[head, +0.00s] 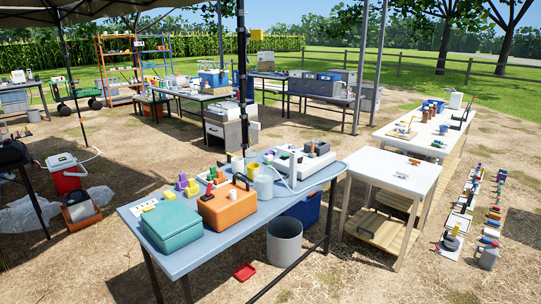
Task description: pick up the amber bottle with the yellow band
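I cannot make out an amber bottle with a yellow band in the head view. Several small bottles and containers stand on the long white table (410,147) at the back right, too small to tell their bands. Neither of my grippers shows in the head view.
A blue-grey table (180,263) in front holds a teal case (171,226), an orange case (228,207) and a yellow cup (252,169). A white cart (390,170) stands to its right. A grey bucket (284,242) and red tray (244,271) are on the ground. Small items line the right ground.

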